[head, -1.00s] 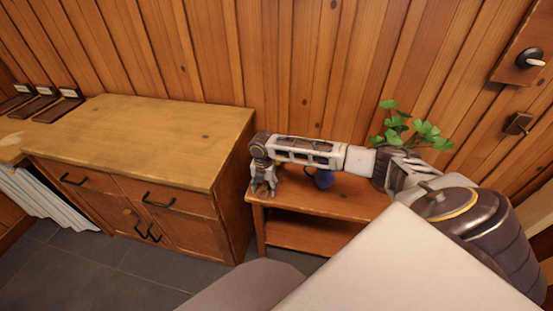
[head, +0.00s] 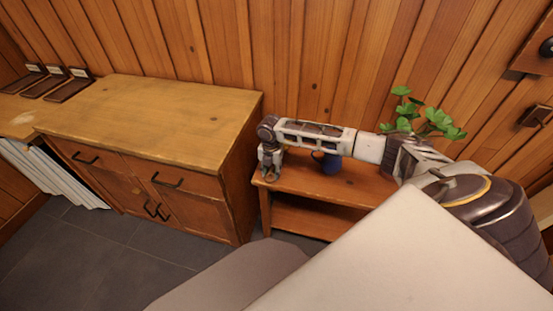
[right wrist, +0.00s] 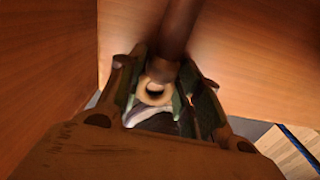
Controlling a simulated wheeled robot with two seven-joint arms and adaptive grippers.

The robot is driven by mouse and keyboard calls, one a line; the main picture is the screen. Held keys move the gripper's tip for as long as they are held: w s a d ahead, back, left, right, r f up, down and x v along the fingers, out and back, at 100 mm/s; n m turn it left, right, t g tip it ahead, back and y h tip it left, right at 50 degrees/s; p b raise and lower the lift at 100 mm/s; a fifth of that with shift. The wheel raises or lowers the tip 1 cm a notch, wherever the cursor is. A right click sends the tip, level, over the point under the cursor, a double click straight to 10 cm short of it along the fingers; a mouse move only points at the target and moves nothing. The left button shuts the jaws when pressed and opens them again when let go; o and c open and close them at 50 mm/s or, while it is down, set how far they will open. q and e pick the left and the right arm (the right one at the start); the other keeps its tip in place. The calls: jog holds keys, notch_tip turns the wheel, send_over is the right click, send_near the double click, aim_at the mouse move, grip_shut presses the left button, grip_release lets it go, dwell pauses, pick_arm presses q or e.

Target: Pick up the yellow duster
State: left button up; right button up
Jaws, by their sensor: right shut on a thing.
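My right gripper (head: 269,172) points down at the left end of the low wooden bench, close to the cabinet's side. In the right wrist view its fingers (right wrist: 160,88) are shut on a dark brown rod-like handle (right wrist: 178,30) with a pale, ringed end (right wrist: 156,92). I take this to be the duster's handle, but no yellow part shows, and the rest of it is out of sight. In the head view the held thing is too small or hidden to make out. My left gripper is not in view.
The wooden cabinet (head: 160,120) stands left of the low bench (head: 345,183). A blue mug (head: 329,163) sits on the bench behind my forearm. A green plant (head: 430,120) is farther right. A plank wall (head: 300,60) closes the back. Grey floor (head: 130,250) lies in front.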

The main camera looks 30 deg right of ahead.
jog(key=shift+r, duration=0.8)
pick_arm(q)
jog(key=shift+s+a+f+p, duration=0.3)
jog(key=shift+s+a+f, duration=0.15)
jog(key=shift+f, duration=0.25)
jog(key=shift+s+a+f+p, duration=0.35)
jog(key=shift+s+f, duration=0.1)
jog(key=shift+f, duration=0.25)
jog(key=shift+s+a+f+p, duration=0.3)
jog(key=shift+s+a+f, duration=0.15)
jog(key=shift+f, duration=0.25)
pick_arm(e)
notch_tip(320, 180, up, 8)
jog(key=shift+r, duration=0.25)
